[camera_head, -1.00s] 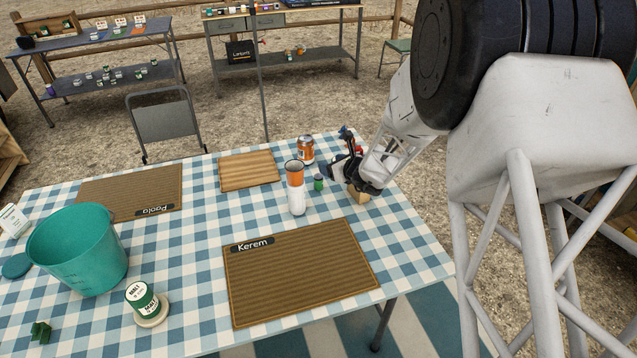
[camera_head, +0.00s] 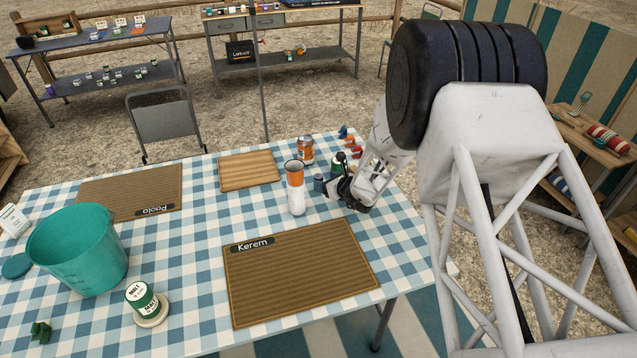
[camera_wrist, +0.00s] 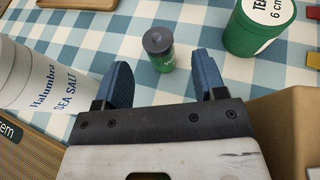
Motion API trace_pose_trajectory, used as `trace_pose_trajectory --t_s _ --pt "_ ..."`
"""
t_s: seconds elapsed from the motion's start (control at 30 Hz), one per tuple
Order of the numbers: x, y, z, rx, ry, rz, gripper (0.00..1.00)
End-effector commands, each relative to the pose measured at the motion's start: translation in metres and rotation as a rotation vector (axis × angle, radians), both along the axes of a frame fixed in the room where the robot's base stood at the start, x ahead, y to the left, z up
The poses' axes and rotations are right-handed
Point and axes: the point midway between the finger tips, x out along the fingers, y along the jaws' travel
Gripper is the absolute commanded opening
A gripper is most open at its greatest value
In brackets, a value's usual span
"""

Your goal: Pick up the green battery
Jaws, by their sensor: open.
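The green battery (camera_wrist: 163,62) is a small upright cylinder with a grey top, standing on the checked cloth in the wrist view. It shows between and just beyond the two blue fingertips of my gripper (camera_wrist: 162,70). The fingers are apart, with nothing held; the left finger is left of the battery and the right finger right of it.
A green tin (camera_wrist: 258,28) stands beyond on the right. A tan box (camera_wrist: 290,130) is close at the right. An orange can (camera_head: 306,150) and a wooden board (camera_head: 249,171) lie farther back. Kerem's mat (camera_head: 300,275) is empty.

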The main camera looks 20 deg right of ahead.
Motion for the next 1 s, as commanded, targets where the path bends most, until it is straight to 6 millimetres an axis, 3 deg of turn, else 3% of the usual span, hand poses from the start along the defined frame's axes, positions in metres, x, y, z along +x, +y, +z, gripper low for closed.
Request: trace_pose_trajectory --t_s 0.47,1.0 --pt "0.004 0.002 -0.002 0.000 0.001 0.001 0.64" --pt "0.043 0.017 -0.019 0.000 0.000 0.001 0.64"
